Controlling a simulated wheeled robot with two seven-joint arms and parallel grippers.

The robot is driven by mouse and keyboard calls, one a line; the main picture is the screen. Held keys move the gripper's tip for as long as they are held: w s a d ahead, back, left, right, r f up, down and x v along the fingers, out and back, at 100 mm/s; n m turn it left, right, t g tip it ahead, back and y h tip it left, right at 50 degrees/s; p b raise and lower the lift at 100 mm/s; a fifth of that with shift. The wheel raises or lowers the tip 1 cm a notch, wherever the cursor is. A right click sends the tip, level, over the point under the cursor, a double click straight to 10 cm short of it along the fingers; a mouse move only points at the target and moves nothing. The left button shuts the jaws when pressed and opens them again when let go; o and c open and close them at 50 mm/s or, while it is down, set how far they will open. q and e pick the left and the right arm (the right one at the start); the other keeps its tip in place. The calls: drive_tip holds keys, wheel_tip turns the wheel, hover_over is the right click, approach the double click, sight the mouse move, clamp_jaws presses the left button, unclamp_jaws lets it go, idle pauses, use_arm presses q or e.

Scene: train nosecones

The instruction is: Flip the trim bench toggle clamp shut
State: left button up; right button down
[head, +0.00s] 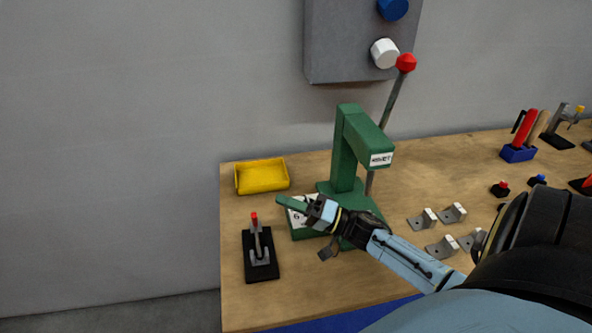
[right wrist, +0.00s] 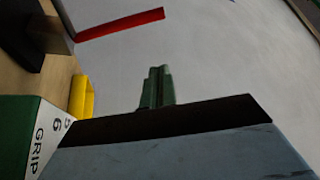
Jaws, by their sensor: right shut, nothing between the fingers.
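The toggle clamp (head: 261,268) stands at the left of the wooden bench, with a black base and grey metal parts. Its red-tipped handle (head: 254,218) seems to stand up from the base. In the right wrist view the red handle (right wrist: 120,25) shows at the upper left, with a dark part beside it. My right gripper (head: 281,200) has its green fingers shut and empty, just right of the handle and apart from it. The closed fingers also show in the wrist view (right wrist: 157,87). My left gripper is not in view.
A green press (head: 345,150) with a red-knobbed lever (head: 390,100) stands right behind my right gripper. A yellow bin (head: 262,177) sits behind the clamp. Several metal brackets (head: 440,248) lie to the right. A grey wall panel (head: 345,40) hangs above.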

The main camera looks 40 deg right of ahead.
drive_tip(key=a, duration=0.1)
drive_tip(key=w+a, duration=0.1)
drive_tip(key=a, duration=0.1)
drive_tip(key=w+a, duration=0.1)
drive_tip(key=a, duration=0.1)
drive_tip(key=shift+f+p, duration=0.35)
drive_tip(key=shift+f, duration=0.05)
